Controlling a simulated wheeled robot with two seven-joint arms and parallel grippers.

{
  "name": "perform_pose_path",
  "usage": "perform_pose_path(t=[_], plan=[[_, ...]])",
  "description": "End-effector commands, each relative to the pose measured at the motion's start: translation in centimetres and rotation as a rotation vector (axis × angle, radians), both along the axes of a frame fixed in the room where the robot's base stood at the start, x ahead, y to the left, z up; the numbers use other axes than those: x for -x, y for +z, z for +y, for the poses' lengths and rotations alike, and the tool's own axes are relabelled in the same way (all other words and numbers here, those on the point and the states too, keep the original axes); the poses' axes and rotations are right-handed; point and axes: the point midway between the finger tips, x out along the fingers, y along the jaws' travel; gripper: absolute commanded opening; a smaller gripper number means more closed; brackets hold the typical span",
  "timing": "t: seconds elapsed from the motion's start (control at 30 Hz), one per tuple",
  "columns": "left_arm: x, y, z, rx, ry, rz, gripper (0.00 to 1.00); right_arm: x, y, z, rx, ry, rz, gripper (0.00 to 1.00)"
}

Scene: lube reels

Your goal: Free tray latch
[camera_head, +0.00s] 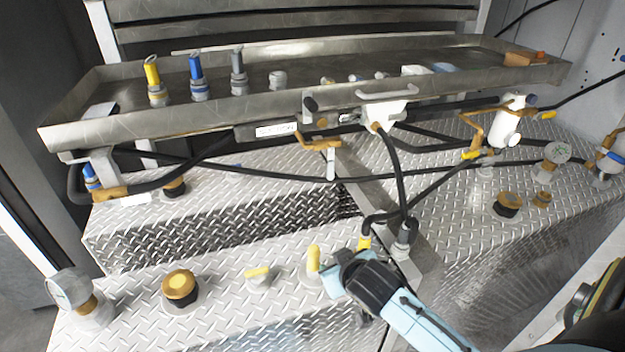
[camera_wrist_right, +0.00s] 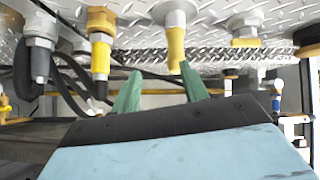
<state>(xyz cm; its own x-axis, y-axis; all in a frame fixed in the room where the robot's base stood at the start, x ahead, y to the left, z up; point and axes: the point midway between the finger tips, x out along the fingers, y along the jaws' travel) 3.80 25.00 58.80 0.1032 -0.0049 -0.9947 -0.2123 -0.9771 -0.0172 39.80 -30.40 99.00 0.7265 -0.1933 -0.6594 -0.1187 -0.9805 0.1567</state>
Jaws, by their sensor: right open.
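The long metal tray (camera_head: 220,111) spans the upper part of the head view. A pale handle (camera_head: 387,92) and a small dark knob (camera_head: 310,104) are at its front; which part is the latch, I cannot tell. My right gripper (camera_head: 338,268) is low in the head view, well below the tray, beside an upright yellow valve handle (camera_head: 313,258). In the right wrist view, its green fingers (camera_wrist_right: 160,87) are apart with nothing clearly held between them. A yellow handle (camera_wrist_right: 176,50) is close to one fingertip; contact is unclear. My left gripper is out of view.
Yellow, blue and grey-topped fittings (camera_head: 196,82) stand in the tray. Black hoses (camera_head: 391,160) hang below it. Gauges (camera_head: 72,290), brass caps (camera_head: 179,287) and valves stand on the tread-plate deck (camera_head: 215,270). A white cylinder (camera_head: 508,125) is at the right.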

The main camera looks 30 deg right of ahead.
Motion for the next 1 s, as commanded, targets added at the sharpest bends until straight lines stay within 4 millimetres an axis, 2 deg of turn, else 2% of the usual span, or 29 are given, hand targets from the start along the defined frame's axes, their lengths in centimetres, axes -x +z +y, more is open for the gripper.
perform_pose_path(t=[0.03, 0.1, 0.2, 0.3, 0.33, 0.4, 0.5, 0.67, 1.0], plan=[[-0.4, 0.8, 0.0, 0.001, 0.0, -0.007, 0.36, -3.0, 5.8, -1.5, 0.018, -0.024, -0.145, 0.44], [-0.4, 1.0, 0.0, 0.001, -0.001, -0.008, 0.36, -6.1, 11.7, -3.1, 0.017, -0.053, -0.323, 0.44], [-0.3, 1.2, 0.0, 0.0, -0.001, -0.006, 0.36, -9.0, 18.6, -4.5, 0.008, -0.065, -0.53, 0.44], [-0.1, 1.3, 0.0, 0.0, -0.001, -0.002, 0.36, -10.4, 23.2, -5.2, -0.005, -0.059, -0.665, 0.44], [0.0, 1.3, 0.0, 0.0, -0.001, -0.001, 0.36, -10.7, 24.2, -5.4, -0.008, -0.058, -0.692, 0.44], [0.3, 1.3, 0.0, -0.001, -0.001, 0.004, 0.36, -11.1, 25.6, -5.5, -0.012, -0.054, -0.732, 0.44], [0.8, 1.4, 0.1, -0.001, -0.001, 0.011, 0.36, -11.7, 26.2, -5.7, -0.017, -0.052, -0.751, 0.44], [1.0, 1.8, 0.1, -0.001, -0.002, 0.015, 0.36, -13.8, 26.3, -6.3, -0.016, -0.053, -0.75, 0.44], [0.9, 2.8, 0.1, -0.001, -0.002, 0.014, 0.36, -19.6, 26.2, -7.7, -0.016, -0.054, -0.748, 0.44]])
